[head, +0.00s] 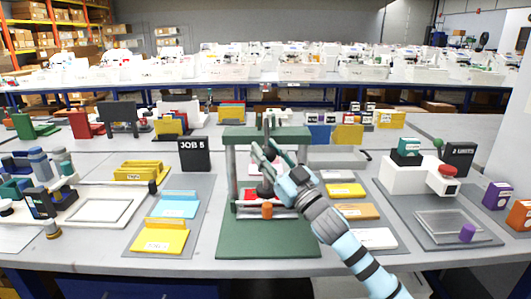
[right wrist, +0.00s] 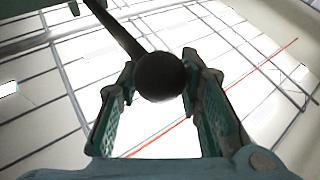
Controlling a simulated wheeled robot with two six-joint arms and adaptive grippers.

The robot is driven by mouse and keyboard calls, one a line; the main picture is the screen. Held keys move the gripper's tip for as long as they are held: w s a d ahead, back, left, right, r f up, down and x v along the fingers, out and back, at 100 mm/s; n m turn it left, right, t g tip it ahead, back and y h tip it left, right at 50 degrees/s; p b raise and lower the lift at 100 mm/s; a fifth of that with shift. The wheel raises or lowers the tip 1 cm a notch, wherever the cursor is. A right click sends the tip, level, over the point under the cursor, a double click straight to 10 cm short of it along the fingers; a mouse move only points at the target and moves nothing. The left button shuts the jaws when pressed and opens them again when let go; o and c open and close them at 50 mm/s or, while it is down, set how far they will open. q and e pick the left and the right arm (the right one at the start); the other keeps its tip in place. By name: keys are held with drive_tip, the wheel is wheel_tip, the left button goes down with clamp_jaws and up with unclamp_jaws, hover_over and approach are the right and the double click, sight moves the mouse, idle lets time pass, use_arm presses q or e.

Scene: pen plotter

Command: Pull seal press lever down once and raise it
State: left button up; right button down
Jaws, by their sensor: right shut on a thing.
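The seal press (head: 268,133) stands at the table's middle in the head view, with a green crossbar on grey posts and a green base (head: 267,245). My right gripper (head: 264,151) reaches in from the right, in front of the press below its crossbar. In the right wrist view, the lever's black ball knob (right wrist: 160,76) sits between the fingers, and its dark rod (right wrist: 118,30) runs off to the upper left. The gripper is shut on the knob. The gripper hides the lever's end in the head view. My left gripper is out of view.
Left of the press are a yellow block (head: 160,240), a cyan block (head: 180,204) and a black JOB 5 sign (head: 194,154). On its right are colored pads (head: 357,211) beneath my arm and a white device with a red button (head: 447,170).

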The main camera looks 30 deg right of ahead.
drive_tip(key=c, duration=1.5)
unclamp_jaws()
drive_tip(key=shift+f, duration=0.6)
drive_tip(key=o, duration=0.4)
drive_tip(key=shift+a+r, duration=0.15)
drive_tip(key=shift+w+d+f, duration=0.2)
drive_tip(key=shift+w+d, duration=0.05)
drive_tip(key=shift+d, duration=0.05)
wheel_tip(320, 180, up, 10)
